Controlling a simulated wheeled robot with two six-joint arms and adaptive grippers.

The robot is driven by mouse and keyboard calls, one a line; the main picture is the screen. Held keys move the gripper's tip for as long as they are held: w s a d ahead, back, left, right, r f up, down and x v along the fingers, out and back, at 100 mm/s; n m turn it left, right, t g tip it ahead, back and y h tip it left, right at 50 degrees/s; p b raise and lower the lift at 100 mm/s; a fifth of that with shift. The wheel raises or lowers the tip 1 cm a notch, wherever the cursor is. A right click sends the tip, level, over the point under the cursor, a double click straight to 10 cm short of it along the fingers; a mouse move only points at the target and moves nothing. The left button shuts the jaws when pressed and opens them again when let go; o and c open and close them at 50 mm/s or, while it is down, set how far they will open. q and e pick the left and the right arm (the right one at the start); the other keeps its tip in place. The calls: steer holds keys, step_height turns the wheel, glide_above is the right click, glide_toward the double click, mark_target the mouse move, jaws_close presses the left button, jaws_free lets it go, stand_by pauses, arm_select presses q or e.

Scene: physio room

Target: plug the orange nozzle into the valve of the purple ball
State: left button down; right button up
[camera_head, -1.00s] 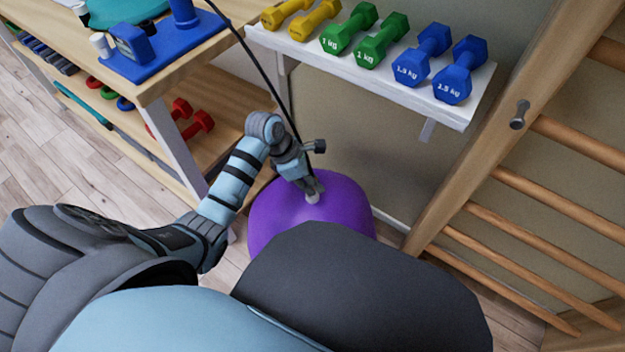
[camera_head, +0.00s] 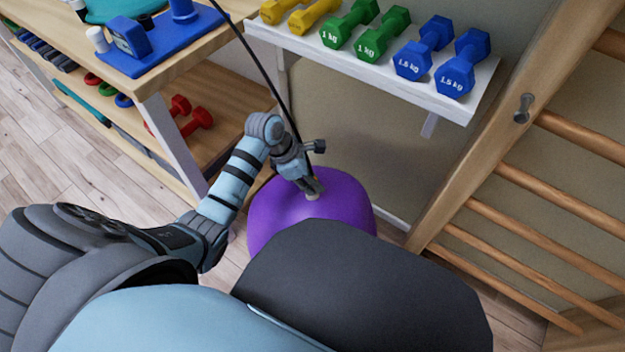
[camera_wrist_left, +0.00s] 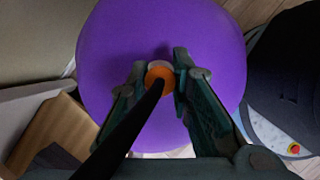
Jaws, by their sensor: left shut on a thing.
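The purple ball (camera_head: 280,215) rests on the floor below the wall shelf, partly hidden by my own body. It fills much of the left wrist view (camera_wrist_left: 115,40). My left gripper (camera_head: 313,187) is at the top of the ball, its fingers pointing down. In the left wrist view its fingers (camera_wrist_left: 162,72) are shut on the orange nozzle (camera_wrist_left: 160,76), which has a black hose (camera_wrist_left: 122,133). A pale valve (camera_wrist_left: 158,65) shows just behind the nozzle, nearly in line with it. I cannot tell whether the nozzle is inside the valve. My right gripper is not in view.
A wooden table (camera_head: 180,65) with a blue pump-like device (camera_head: 132,40) stands at the left. A white shelf (camera_head: 400,82) with yellow, green and blue dumbbells hangs behind the ball. Wooden wall bars (camera_head: 560,205) stand at the right.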

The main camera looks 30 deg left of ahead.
arm_select(q)
steer(key=shift+f, duration=0.2)
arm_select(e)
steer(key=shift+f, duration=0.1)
arm_select(q)
steer(key=c, duration=1.4)
jaws_free()
steer(key=shift+o, duration=0.4)
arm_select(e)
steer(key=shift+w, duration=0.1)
arm_select(q)
steer(key=shift+r+p, duration=2.05)
steer(key=shift+r, duration=0.35)
steer(key=shift+r+p, duration=1.1)
steer(key=shift+r, duration=0.1)
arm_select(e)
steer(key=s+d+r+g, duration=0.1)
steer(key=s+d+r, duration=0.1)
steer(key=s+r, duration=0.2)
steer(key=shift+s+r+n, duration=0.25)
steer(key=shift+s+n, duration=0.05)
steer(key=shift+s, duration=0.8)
